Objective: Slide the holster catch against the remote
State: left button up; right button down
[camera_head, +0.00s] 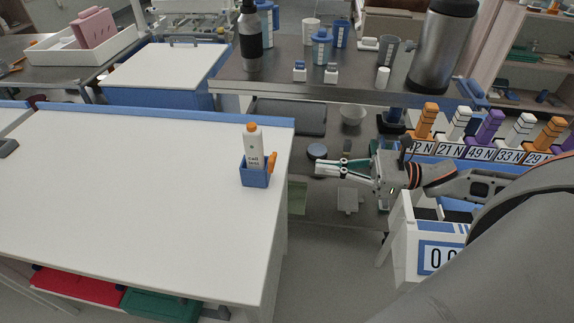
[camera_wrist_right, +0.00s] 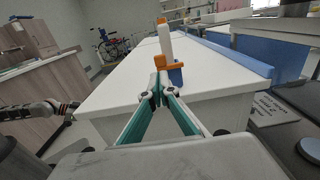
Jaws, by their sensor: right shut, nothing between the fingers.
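The remote (camera_head: 253,145) is white with an orange top and stands upright in a blue holster (camera_head: 255,175) near the right edge of the white table. The orange catch (camera_head: 272,162) is at the holster's right side. My right gripper (camera_head: 318,169) is shut and empty, off the table's right edge, pointing left toward the holster, with a clear gap. In the right wrist view the shut fingertips (camera_wrist_right: 157,80) line up just below the orange catch (camera_wrist_right: 152,63); the remote (camera_wrist_right: 165,45) and blue holster (camera_wrist_right: 175,77) show beyond. My left gripper is not seen.
The white table (camera_head: 120,200) is mostly bare, with a blue edge strip at the back. Beyond it, a grey counter (camera_head: 340,87) holds bottles, cups and small containers. A numbered rack (camera_head: 480,152) with coloured blocks is at right, near my right arm.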

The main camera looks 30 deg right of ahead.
aim_at(273, 158)
pick_arm(q)
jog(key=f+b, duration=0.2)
jog(key=b, duration=0.1)
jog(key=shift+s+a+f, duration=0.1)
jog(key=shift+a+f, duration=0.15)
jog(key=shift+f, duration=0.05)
pick_arm(e)
jog(key=x, duration=0.8)
jog(key=shift+w+a, duration=0.25)
jog(key=shift+a, duration=0.05)
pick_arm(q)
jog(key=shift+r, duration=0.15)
